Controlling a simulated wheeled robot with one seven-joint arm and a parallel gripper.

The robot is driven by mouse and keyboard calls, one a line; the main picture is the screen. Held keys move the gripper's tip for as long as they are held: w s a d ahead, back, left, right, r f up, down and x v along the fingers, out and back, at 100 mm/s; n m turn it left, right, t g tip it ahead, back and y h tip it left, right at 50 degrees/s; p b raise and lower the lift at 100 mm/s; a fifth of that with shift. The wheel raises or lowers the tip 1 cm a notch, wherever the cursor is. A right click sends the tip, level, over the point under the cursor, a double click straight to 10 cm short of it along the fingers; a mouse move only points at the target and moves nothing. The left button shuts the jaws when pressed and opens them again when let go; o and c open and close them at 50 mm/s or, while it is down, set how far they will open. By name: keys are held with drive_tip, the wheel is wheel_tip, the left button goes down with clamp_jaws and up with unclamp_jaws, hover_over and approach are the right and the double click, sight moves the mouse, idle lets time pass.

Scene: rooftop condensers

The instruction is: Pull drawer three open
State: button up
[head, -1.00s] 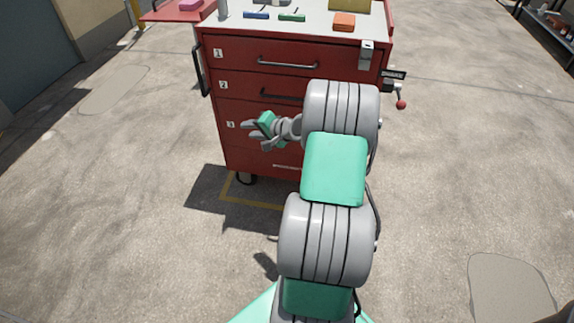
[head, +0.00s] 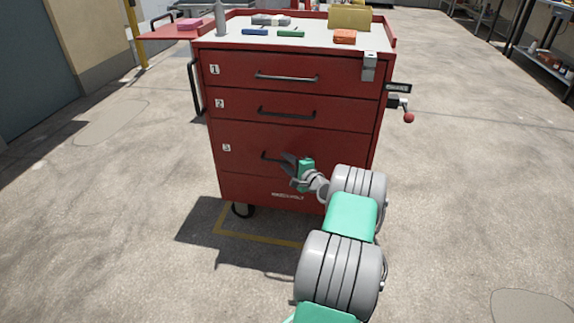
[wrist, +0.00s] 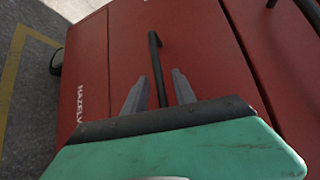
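The red tool cabinet has three numbered drawer fronts, all flush with its body. Drawer three (head: 240,152) is the third front down, marked with a white "3" label, and it also shows in the wrist view (wrist: 195,50). Its dark bar handle (head: 269,155) is partly hidden behind my gripper. My gripper (head: 288,164) is at the right part of that handle. In the wrist view, my gripper (wrist: 157,88) is open, with one finger on each side of the handle (wrist: 155,55). I cannot tell if either finger touches it.
Drawer one (head: 240,72) and drawer two (head: 235,103) are above. A red-knobbed lever (head: 405,112) sticks out at the cabinet's right side. A red side shelf (head: 180,32) is at the left. The concrete floor in front is clear.

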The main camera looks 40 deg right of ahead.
clamp_jaws()
idle(1.4)
